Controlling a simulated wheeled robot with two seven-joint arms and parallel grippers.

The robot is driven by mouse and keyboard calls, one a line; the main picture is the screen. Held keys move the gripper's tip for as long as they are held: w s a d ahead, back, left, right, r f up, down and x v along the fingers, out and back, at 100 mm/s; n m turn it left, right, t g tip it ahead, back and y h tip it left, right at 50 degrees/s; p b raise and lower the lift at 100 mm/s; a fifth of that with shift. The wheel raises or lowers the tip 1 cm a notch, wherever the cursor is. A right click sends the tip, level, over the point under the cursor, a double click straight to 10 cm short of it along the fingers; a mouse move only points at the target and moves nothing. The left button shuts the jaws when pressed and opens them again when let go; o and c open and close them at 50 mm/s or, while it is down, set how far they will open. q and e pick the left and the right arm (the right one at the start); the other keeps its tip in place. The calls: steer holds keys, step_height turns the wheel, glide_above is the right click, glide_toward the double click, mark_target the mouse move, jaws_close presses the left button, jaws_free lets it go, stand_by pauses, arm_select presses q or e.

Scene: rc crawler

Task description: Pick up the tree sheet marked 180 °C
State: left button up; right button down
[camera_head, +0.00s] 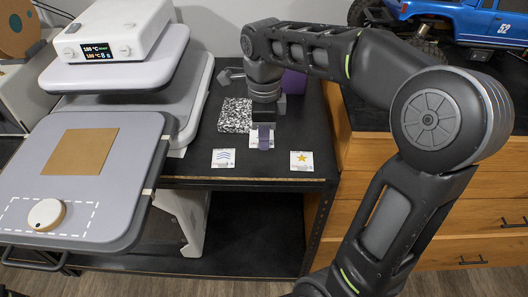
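Three small white sheets lie in a row on the black table. The left one (223,158) bears blue chevrons and the right one (301,161) bears a yellow star. The sheet between and behind them (254,143) is partly covered by my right gripper (264,122), which points down over it. Its picture is hidden, so I cannot confirm a tree, and the small 180 °C print cannot be read. A purplish patch shows at the fingertips. I cannot tell whether the fingers are open, or touch the sheet. My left gripper is not in view.
A heat press with a lit display (95,50) stands at left. Its grey lower plate (120,165) carries a brown square (80,151) and a round pale disc (46,214). A speckled slab (235,115) lies beside my gripper. A blue toy truck (470,18) stands at right.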

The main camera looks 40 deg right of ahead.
steer(key=shift+r, duration=1.35)
